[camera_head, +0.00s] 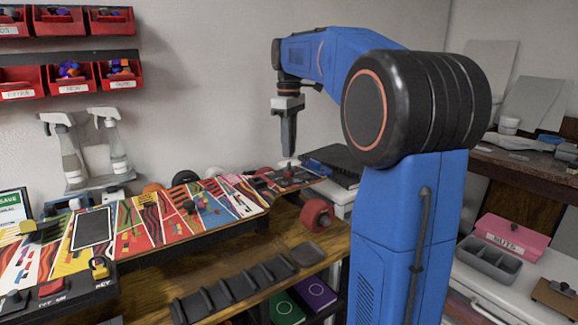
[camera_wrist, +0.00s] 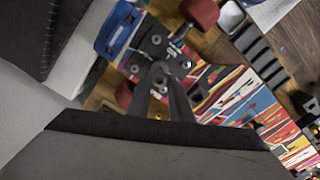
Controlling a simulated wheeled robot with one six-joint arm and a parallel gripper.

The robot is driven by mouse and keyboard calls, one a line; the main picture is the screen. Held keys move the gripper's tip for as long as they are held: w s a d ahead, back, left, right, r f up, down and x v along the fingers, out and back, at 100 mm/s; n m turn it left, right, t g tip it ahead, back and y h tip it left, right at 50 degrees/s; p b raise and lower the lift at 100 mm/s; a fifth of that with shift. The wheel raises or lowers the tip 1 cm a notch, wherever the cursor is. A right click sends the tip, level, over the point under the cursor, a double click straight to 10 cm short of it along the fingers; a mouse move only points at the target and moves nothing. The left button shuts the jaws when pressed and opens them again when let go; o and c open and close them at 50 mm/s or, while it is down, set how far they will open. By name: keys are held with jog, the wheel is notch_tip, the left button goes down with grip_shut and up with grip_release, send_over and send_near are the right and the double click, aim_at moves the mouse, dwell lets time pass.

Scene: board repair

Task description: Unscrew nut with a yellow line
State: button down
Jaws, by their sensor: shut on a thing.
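My gripper (camera_head: 288,157) points straight down over the right end of the colourful skateboard (camera_head: 140,217). In the wrist view my gripper (camera_wrist: 160,72) has its fingers close together on a small nut at the dark metal mounting plate (camera_wrist: 150,45). The fingertips hide most of that nut, and I cannot make out a yellow line on it. Other round fasteners show on the plate around the fingers. A red wheel (camera_head: 317,215) sits beside the board's end; red wheels (camera_wrist: 200,12) flank the plate in the wrist view.
A blue object (camera_wrist: 120,30) lies close to the plate. A dark tool rack (camera_head: 235,285) lies along the bench front. Spray bottles (camera_head: 110,140) and red bins (camera_head: 70,75) are at the left. A pink nuts box (camera_head: 515,237) and grey tray (camera_head: 488,260) stand at the right.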

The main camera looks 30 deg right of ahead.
jog(key=shift+r, duration=0.15)
notch_tip(320, 180, up, 7)
dwell(1.1)
jog(key=shift+f, duration=0.25)
